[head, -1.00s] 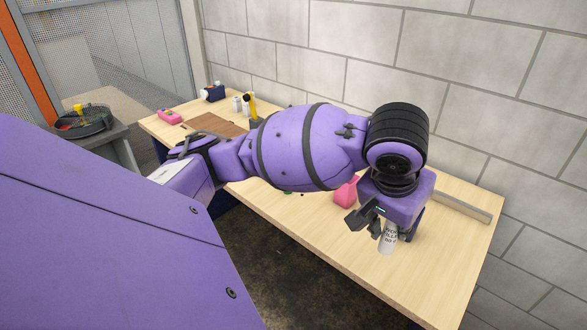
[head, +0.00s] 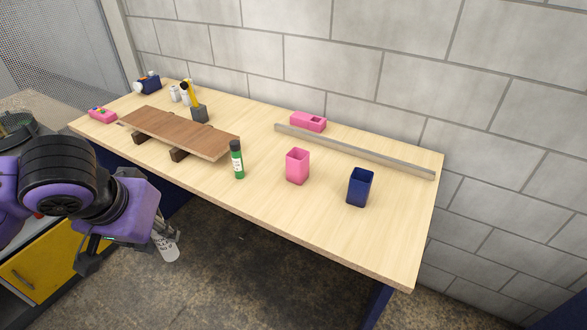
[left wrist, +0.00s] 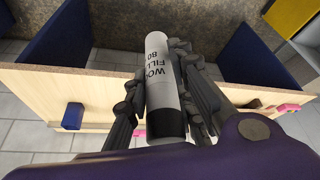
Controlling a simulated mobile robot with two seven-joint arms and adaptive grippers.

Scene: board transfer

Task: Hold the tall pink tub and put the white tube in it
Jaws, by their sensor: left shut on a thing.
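The white tube (head: 169,250) is held in my left gripper (head: 163,230), in front of the table at lower left. In the left wrist view the tube (left wrist: 158,68) has dark lettering and a black end, with fingers closed on both sides. The tall pink tub (head: 297,167) stands upright on the table, near the middle, with its open top up. It is well to the right of my left gripper and nothing touches it. My right gripper is not in view.
A green tube with a black cap (head: 237,163) stands left of the tub, and a dark blue tub (head: 360,188) right of it. Behind are a low pink box (head: 308,122) and a metal strip (head: 350,150). A brown board (head: 180,131) lies on supports at left.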

